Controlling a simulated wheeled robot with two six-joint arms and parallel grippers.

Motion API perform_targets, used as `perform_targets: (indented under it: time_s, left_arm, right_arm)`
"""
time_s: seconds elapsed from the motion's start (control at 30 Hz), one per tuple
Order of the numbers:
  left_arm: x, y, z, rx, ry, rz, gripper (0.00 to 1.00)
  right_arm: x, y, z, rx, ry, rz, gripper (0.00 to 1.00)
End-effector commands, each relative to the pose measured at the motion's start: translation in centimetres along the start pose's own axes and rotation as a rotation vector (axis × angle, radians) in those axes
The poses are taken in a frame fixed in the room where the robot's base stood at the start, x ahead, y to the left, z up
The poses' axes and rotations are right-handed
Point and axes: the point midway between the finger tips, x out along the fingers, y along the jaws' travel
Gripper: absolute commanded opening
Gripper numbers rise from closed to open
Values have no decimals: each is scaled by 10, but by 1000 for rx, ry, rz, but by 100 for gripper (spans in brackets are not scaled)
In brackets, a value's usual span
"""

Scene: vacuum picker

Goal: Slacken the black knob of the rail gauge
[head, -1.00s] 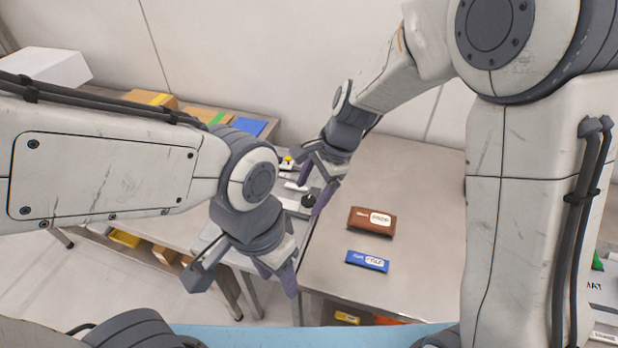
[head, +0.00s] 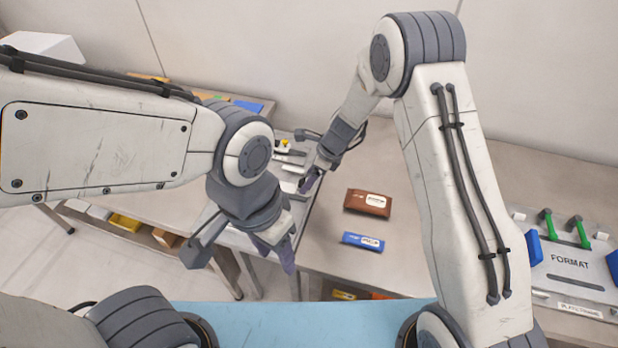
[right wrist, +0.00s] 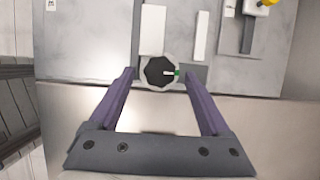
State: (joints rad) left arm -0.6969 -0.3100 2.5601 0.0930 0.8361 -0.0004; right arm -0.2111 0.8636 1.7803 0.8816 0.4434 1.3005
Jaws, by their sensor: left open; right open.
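In the head view my right gripper (head: 311,180) is over the gauge (head: 292,150), and the arm hides the knob. My left gripper (head: 276,252) is open and empty, in front of the bench.
A brown box (head: 367,203) and a blue box (head: 362,242) lie on the bench right of the gauge. A format panel with green handles (head: 571,262) is at the far right. A yellow-topped part (right wrist: 262,4) stands on the gauge plate.

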Motion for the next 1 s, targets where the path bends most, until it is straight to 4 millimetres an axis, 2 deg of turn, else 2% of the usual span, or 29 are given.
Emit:
perform_targets:
  time_s: [0.1,0.37,0.4,0.47,0.5,0.6,1.0]
  left_arm:
    - [0,0,0,0,0,0,50]
    - [0,0,0,0,0,0,50]
    - [0,0,0,0,0,0,50]
    - [0,0,0,0,0,0,50]
    - [0,0,0,0,0,0,50]
    - [0,0,0,0,0,0,50]
    - [-4,0,0,0,0,0,50]
  right_arm:
    - [7,0,0,1,0,-1,81]
    - [8,0,0,-1,0,-1,81]
    - [8,0,0,-1,0,-1,74]
    - [8,0,0,-1,0,-1,51]
    - [8,0,0,-1,0,-1,35]
    - [8,0,0,-1,0,-1,0]
    - [7,-1,0,-67,0,27,0]
